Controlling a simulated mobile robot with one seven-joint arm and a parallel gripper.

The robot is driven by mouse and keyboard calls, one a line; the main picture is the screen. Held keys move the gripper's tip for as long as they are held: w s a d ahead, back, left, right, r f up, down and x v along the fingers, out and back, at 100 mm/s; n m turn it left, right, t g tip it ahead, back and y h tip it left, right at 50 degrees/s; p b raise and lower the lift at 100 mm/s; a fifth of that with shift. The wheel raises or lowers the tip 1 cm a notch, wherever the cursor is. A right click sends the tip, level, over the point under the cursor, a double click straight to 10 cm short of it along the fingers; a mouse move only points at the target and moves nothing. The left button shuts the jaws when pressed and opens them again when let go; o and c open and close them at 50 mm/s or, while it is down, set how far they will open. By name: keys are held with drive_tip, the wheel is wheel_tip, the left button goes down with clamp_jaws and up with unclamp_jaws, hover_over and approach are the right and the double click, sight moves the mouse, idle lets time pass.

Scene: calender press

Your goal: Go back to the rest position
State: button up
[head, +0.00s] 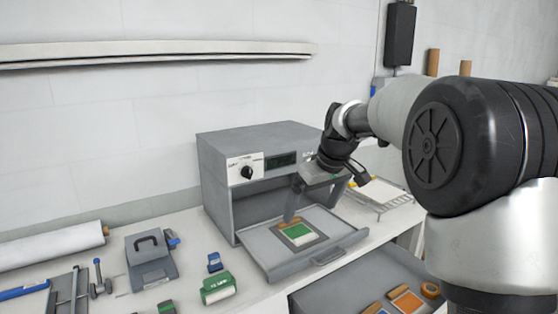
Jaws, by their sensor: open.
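My gripper (311,212) hangs at the front of a grey press (216,184), its fingers spread apart and pointing down. Nothing shows between the fingers. A small orange-brown part (287,224) lies at that piece's back left edge. I cannot tell whether the left finger touches anything. My arm reaches in from the right and hides part of the press's right side.
An open drawer (330,294) below the worktop holds orange items (406,302). A wire rack (380,199) stands right of the press. A grey handled box (150,262), a green item (217,288) and a white roll (50,247) lie on the left. Space above the worktop's left side is clear.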

drive_tip(key=s+d+r+m+h+p, duration=0.1)
drive_tip(key=s+r, duration=0.2)
drive_tip(key=s, duration=0.4)
drive_tip(key=s+d+r+m+t+p, duration=0.1)
drive_tip(key=s+r+p, duration=0.1)
drive_tip(key=s+r, duration=0.3)
drive_tip(key=s+d+r+m+h+p, duration=0.1)
drive_tip(key=s+r, duration=0.1)
drive_tip(key=s, duration=0.6)
drive_tip(key=s+d+f+m+p, duration=0.2)
drive_tip(key=s+m, duration=0.1)
drive_tip(key=s, duration=1)
drive_tip(key=shift+s+d+f+t+p, duration=0.15)
drive_tip(key=shift+s+d+t+p, duration=0.05)
drive_tip(key=shift+d+t+p, duration=0.1)
